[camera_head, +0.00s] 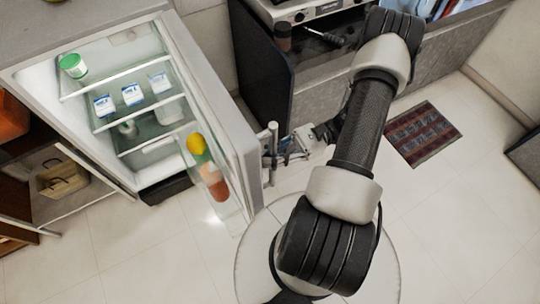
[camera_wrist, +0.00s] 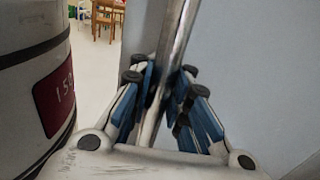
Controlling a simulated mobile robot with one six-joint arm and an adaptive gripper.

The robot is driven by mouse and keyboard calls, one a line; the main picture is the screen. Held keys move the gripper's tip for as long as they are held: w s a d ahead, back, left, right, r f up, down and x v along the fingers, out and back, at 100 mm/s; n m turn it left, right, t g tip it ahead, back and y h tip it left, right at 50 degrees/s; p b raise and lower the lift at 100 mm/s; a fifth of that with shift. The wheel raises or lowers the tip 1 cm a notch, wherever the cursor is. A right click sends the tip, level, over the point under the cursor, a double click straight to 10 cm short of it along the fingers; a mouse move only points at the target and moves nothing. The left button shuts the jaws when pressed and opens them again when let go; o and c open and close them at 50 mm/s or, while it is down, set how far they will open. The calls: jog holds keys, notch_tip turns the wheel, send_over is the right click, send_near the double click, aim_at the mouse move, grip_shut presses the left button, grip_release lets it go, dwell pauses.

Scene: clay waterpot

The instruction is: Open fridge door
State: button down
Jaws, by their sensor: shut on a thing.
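The fridge (camera_head: 50,103) stands at the left in the head view with its inside showing. Its door (camera_head: 208,90) is swung well open toward the right, with bottles in its inner racks. The door handle (camera_head: 273,145) is a metal bar on the door's outer side. My gripper (camera_head: 285,147) is at the handle. In the wrist view my gripper (camera_wrist: 165,85) has its blue-padded fingers on both sides of the handle bar (camera_wrist: 174,35), shut on it. The door's outer face (camera_wrist: 245,60) fills the right of that view.
Shelves inside hold a green-lidded jar (camera_head: 73,66) and several white-blue cartons (camera_head: 132,95). A dark cabinet (camera_head: 262,75) stands behind the door. A patterned mat (camera_head: 422,134) lies on the tiled floor at right. The floor in front of the fridge (camera_head: 140,250) is clear.

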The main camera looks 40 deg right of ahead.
jog(key=shift+s+f, duration=0.1)
jog(key=shift+s, duration=0.05)
jog(key=c, duration=1.5)
grip_release()
jog(key=shift+d, duration=0.1)
jog(key=v, duration=1.1)
jog(key=shift+d, duration=0.4)
